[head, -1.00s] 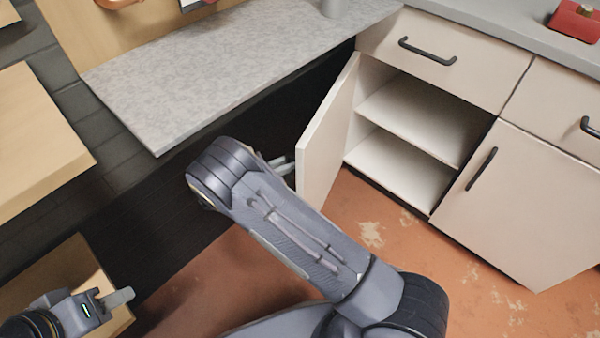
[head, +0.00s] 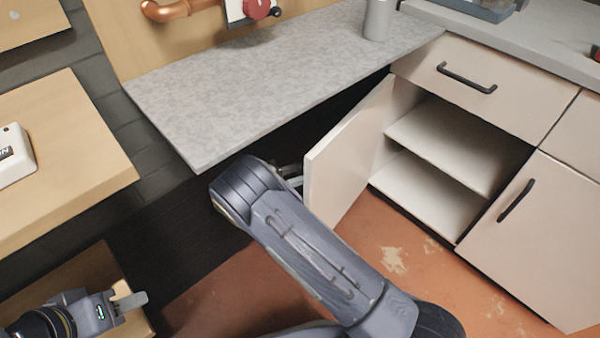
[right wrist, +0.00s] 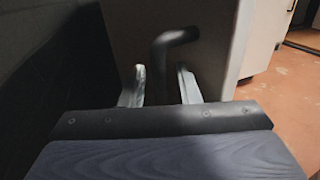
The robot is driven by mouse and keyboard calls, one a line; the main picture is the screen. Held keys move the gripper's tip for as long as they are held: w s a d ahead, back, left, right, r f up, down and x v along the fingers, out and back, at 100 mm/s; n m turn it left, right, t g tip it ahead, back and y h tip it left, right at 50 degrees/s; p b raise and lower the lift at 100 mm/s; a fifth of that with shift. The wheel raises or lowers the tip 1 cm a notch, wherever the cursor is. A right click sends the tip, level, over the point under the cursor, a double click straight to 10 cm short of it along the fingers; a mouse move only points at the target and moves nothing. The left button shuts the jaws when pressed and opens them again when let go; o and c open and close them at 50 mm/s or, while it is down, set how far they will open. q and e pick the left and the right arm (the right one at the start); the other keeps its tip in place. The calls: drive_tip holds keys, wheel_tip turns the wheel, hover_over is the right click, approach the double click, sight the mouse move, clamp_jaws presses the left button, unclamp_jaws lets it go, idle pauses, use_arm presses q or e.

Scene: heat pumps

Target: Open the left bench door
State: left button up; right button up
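The left bench door (head: 345,157) is a pale panel standing wide open, swung out to the left of its cabinet (head: 432,165), whose shelves show. Its dark handle (right wrist: 172,42) is on the outer face, seen in the right wrist view and hidden in the head view. My right gripper (right wrist: 160,88) is at that outer face, its two fingers apart on either side of the lower handle area; contact is unclear. In the head view my right forearm largely hides it. My left gripper (head: 130,298) is at lower left, away from the door; its finger gap is unclear.
A grey worktop (head: 270,75) overhangs a dark space left of the door. A closed cabinet door (head: 540,240) and a drawer (head: 490,90) are at right. Wooden surfaces (head: 70,150) lie at left. The orange floor (head: 410,270) before the cabinet is clear.

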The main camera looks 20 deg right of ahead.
drive_tip(key=shift+a, duration=0.1)
drive_tip(key=a+p, duration=0.1)
drive_tip(key=a, duration=0.6)
drive_tip(key=shift+s+a, duration=0.3)
drive_tip(key=shift+s, duration=0.15)
